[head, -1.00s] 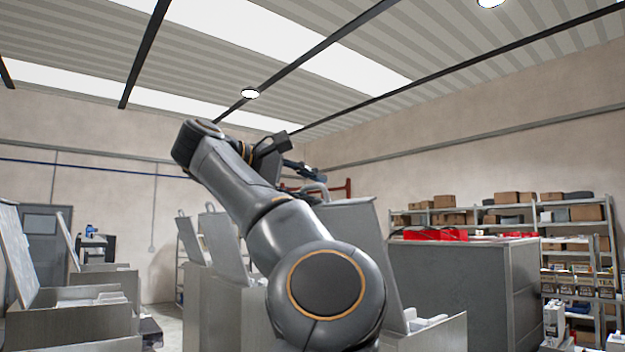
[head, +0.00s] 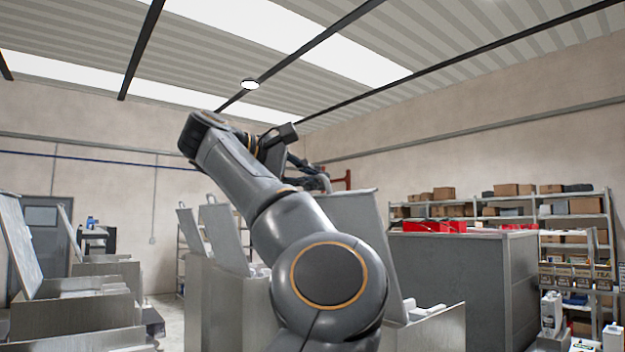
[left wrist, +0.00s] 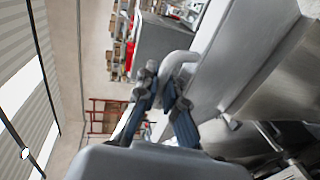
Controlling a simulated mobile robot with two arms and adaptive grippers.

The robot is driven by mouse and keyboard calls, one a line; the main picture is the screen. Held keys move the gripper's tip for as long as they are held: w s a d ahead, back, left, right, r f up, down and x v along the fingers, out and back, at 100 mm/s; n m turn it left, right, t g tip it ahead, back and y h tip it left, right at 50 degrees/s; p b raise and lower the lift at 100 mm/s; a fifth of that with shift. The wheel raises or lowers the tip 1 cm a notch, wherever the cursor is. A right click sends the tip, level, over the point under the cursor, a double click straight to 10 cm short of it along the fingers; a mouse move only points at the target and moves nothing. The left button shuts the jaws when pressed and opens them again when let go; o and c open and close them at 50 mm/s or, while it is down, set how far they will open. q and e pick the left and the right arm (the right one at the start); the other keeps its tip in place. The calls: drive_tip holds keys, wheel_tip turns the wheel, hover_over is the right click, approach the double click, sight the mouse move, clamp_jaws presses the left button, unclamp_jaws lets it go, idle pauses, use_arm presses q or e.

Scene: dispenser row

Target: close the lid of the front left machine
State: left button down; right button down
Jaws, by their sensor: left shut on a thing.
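The grey metal lid (head: 362,232) stands open and tilted on its machine (head: 440,330), right of centre in the head view. My own left arm hides much of this machine. A curved light handle (left wrist: 180,60) is at the lid's edge in the left wrist view. My left gripper (head: 318,183) is at this handle, high above the machine body. In the left wrist view its dark fingers (left wrist: 163,90) are shut on the handle. My right gripper is not in view.
Other machines with raised lids stand at centre left (head: 228,235) and far left (head: 20,245). A large grey cabinet (head: 465,285) with red items on top stands behind at the right. Shelves with boxes (head: 575,225) line the right wall.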

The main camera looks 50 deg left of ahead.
use_arm(q)
drive_tip(key=shift+w+r, duration=0.2)
drive_tip(key=shift+w, duration=0.25)
drive_tip(key=r+x, duration=0.3)
drive_tip(key=x, duration=1.2)
drive_tip(key=shift+w+r, duration=0.3)
drive_tip(key=shift+w, duration=0.05)
drive_tip(key=shift+d, duration=0.1)
drive_tip(key=c, duration=1.4)
unclamp_jaws()
drive_tip(key=shift+w, duration=0.1)
drive_tip(key=shift+c, duration=0.2)
drive_tip(key=v, duration=1.2)
